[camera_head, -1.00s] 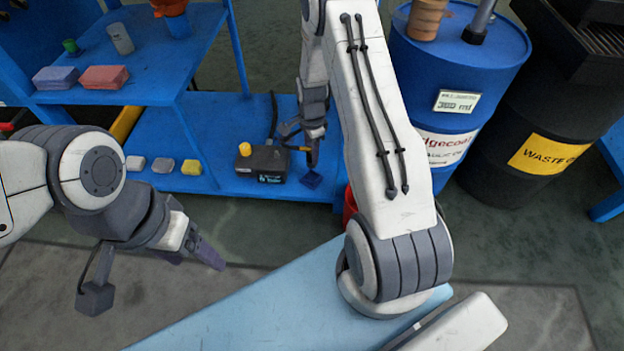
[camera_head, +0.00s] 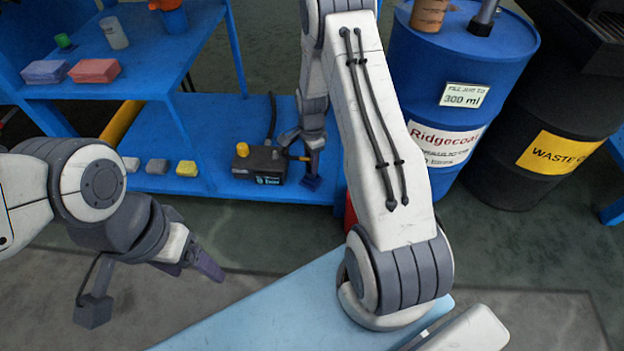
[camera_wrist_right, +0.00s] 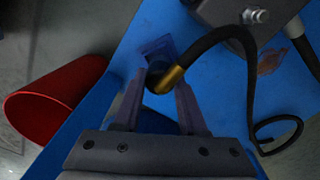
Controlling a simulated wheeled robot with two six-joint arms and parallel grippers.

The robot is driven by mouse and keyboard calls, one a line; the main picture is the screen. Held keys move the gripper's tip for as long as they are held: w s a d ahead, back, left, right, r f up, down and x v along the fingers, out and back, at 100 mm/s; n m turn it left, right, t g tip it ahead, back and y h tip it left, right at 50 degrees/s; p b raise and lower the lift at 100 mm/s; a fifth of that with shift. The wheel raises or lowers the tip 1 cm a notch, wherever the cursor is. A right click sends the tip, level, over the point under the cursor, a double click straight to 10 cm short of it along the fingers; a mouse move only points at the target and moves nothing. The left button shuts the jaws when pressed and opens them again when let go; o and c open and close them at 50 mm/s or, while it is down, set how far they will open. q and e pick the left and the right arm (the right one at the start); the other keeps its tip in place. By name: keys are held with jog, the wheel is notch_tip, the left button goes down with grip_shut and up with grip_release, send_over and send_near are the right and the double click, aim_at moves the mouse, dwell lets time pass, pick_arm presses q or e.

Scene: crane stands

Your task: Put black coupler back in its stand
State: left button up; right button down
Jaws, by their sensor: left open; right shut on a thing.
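My right gripper (camera_wrist_right: 158,112) is shut on the black coupler (camera_wrist_right: 156,75) at the end of a black hose with a brass collar (camera_wrist_right: 170,79). In the head view the stand (camera_head: 310,183) is at the shelf's front edge, directly below my right gripper (camera_head: 313,163). My left gripper (camera_head: 205,263) is open and empty over the floor at left.
A dark box with a yellow knob (camera_head: 262,166) stands on the blue lower shelf (camera_head: 225,130), left of the stand. A red container (camera_wrist_right: 55,100) is beside the shelf. A blue drum (camera_head: 440,90) and black drum (camera_head: 530,150) stand at right.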

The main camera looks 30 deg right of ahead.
jog(key=shift+f, duration=0.15)
jog(key=shift+f+b, duration=0.5)
jog(key=shift+f, duration=0.85)
jog(key=shift+c, duration=1.9)
grip_release()
jog(key=shift+r, duration=0.15)
notch_tip(320, 180, up, 5)
jog(key=p, duration=0.5)
jog(key=shift+f, duration=0.2)
